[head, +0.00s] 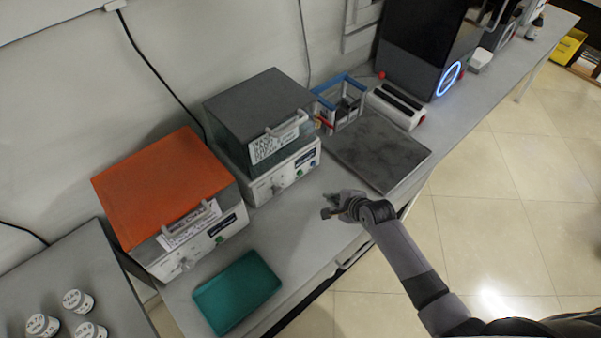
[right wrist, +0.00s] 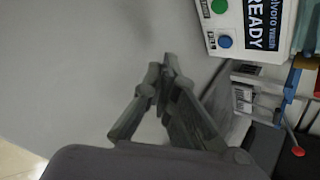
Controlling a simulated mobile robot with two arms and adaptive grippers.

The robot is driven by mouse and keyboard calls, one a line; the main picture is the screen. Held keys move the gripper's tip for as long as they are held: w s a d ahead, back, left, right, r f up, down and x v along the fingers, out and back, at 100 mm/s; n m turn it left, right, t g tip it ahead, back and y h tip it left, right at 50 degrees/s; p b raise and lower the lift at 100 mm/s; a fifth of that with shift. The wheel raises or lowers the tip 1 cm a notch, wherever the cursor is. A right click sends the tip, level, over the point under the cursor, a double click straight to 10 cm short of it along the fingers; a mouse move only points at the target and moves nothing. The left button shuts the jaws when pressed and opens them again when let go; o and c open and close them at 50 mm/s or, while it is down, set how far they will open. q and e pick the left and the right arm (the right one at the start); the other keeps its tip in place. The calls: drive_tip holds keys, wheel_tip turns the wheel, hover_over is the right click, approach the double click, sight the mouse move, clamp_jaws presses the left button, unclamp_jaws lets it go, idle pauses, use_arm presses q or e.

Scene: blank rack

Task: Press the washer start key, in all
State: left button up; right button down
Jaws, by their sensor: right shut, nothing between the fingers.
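The grey-lidded machine (head: 262,118) stands on the bench against the wall. Its white front panel (head: 285,175) faces my right gripper. In the right wrist view the panel's dark display (right wrist: 265,22) reads "wash" and "READY", beside a green button (right wrist: 219,6) and a blue button (right wrist: 224,42). My right gripper (head: 328,211) is shut and empty, over the bench in front of this machine and apart from it. In the right wrist view its closed fingertips (right wrist: 166,72) lie left of and below the buttons. My left gripper is not in view.
An orange-lidded machine (head: 165,190) with a similar panel stands to the left. A green tray (head: 237,291) lies in front of it. A blue-framed rack (head: 340,103) and a grey plate (head: 378,150) are to the right. Bare bench (head: 285,232) lies between tray and gripper.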

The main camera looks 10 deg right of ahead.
sight(300, 172)
drive_tip(key=shift+a, duration=0.1)
drive_tip(key=shift+w+a+f+b, duration=0.15)
drive_tip(key=shift+w+a+b, duration=0.15)
drive_tip(key=shift+w+b, duration=0.3)
drive_tip(key=w+a+b, duration=0.1)
drive_tip(key=w, duration=0.1)
drive_tip(key=w+a+b, duration=0.2)
drive_tip(key=shift+w+a, duration=0.1)
drive_tip(key=shift+w, duration=0.25)
drive_tip(key=shift+w+a+b, duration=0.4)
drive_tip(key=shift+w+a, duration=0.05)
drive_tip(key=shift+w, duration=0.2)
drive_tip(key=shift+w, duration=0.1)
idle(0.4)
drive_tip(key=shift+w+a, duration=0.25)
